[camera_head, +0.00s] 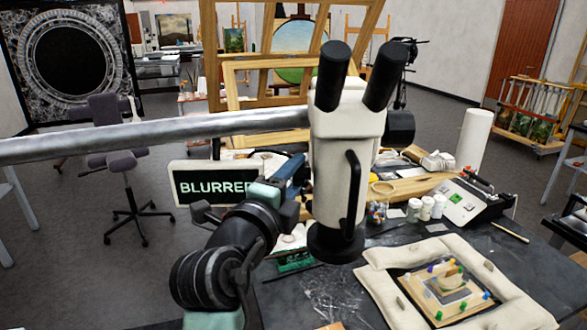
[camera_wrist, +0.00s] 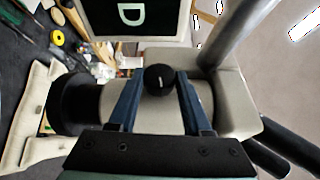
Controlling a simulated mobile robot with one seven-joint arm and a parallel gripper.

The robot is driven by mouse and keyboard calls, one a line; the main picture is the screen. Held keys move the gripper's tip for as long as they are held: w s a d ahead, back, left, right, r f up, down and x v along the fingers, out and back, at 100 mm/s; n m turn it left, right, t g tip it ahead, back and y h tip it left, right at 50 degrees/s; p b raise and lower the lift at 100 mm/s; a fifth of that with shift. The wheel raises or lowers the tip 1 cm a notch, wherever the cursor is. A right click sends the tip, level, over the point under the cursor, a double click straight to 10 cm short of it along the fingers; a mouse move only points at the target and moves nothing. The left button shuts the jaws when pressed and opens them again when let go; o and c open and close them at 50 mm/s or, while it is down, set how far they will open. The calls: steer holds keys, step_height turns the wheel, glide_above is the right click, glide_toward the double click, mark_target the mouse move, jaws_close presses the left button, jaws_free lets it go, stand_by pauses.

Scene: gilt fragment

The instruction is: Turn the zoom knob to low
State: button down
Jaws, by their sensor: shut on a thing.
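A cream stereo microscope (camera_head: 330,185) with black eyepieces hangs from a grey metal boom over the bench. Its zoom knob (camera_wrist: 159,80) shows in the wrist view as a black round knob with a short pale mark, nearly upright in that picture. My gripper (camera_wrist: 158,84) has its blue fingers on either side of the knob, shut on it. In the head view my gripper (camera_head: 297,172) reaches the left side of the microscope body, and the knob is hidden there. A display (camera_head: 213,185) left of the microscope reads "BLURRED", its last letter partly covered.
The boom (camera_head: 160,137) runs left just above my arm. Under the microscope, a cream padded frame (camera_head: 470,315) surrounds a small fragment (camera_head: 450,280) with coloured pins.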

steer(key=g+p, duration=0.2)
steer(key=p, duration=0.1)
steer(key=r+n+g+y+p, duration=0.1)
steer(key=g+p, duration=0.1)
steer(key=p, duration=0.1)
steer(key=n+g+p, duration=0.1)
steer(key=g+p, duration=0.1)
steer(key=p, duration=0.1)
steer(key=shift+w+r+g+p, duration=0.2)
steer(key=shift+r+g+p, duration=0.1)
steer(key=shift+r+p, duration=0.1)
steer(key=n+g+p, duration=0.1)
steer(key=g+p, duration=0.2)
steer(key=p, duration=0.1)
steer(key=shift+w+g+y, duration=0.15)
steer(key=shift+g+y, duration=0.15)
steer(key=shift+f+g+p, duration=0.2)
steer(key=shift+g+p, duration=0.5)
steer(key=shift+p, duration=0.2)
steer(key=shift+f, duration=0.1)
steer(key=shift+c, duration=1.7)
jaws_free()
steer(key=shift+w, duration=0.1)
